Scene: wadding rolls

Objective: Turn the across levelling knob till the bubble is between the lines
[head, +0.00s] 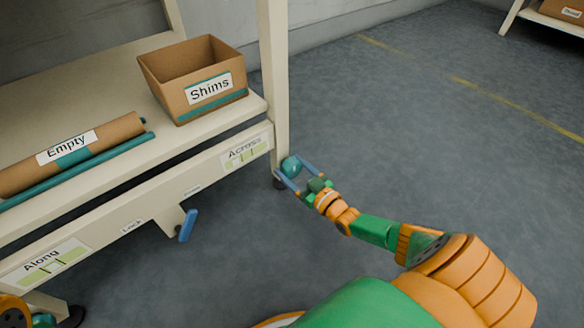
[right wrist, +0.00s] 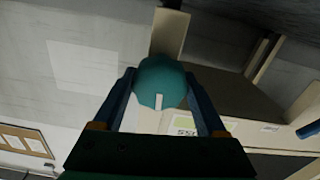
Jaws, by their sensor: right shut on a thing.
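The teal across levelling knob (head: 291,167) is at the right end of the bench's lower front, beside the leg. My right gripper (head: 297,175) is shut on it, with one blue finger on each side. In the right wrist view the knob (right wrist: 160,84) sits between the fingers, with a pale mark facing the camera. The Across level (head: 243,152) is a pale green vial with dark lines on the front rail. Its bubble is too small to make out. My left gripper is not in view; only an orange part of mine shows at the bottom left corner.
A Shims box (head: 185,106) and an Empty roll (head: 92,143) lie on the bench shelf. A blue lock lever (head: 187,225) hangs below the rail. The Along level (head: 45,263) is at the lower left. The grey floor (head: 400,120) to the right is clear.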

